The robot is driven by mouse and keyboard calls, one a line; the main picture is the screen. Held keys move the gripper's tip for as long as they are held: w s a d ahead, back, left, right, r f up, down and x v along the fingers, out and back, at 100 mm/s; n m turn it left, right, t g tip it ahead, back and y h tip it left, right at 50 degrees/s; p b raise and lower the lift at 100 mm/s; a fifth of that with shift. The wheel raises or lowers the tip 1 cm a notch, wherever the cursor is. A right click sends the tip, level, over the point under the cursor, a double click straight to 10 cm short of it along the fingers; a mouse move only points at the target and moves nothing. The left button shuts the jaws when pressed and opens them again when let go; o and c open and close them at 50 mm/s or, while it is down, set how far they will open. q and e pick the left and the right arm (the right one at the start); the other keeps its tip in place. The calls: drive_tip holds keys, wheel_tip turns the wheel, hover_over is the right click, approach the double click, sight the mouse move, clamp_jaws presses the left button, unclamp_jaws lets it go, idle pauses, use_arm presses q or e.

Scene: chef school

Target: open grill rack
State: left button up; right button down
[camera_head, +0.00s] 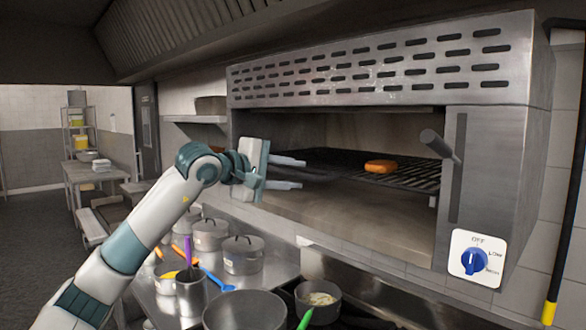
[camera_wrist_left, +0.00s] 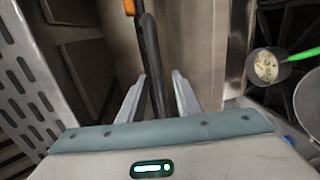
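The grill rack (camera_head: 330,163) is a dark wire rack inside the steel grill (camera_head: 385,52), with an orange piece of food (camera_head: 381,166) on it. My left gripper (camera_head: 303,173) is at the left part of the grill opening, fingers pointing inward. Its fingers are apart, one above the other in the head view. In the left wrist view, a dark bar, apparently the rack seen edge-on (camera_wrist_left: 150,50), runs between the open fingers (camera_wrist_left: 158,80). Gaps show beside it, so no grip is visible. The orange food shows at the top edge (camera_wrist_left: 129,6). My right gripper is out of view.
A cylindrical handle (camera_head: 438,144) sticks out at the grill's right front, above a control knob (camera_head: 474,262). Below the grill are lidded pots (camera_head: 243,255), a large pot (camera_head: 245,312) and a pan of food (camera_head: 318,299). A side table (camera_head: 95,174) stands far left.

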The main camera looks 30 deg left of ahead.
use_arm(q)
drive_tip(key=shift+w, duration=0.15)
clamp_jaws()
drive_tip(key=shift+f, duration=0.1)
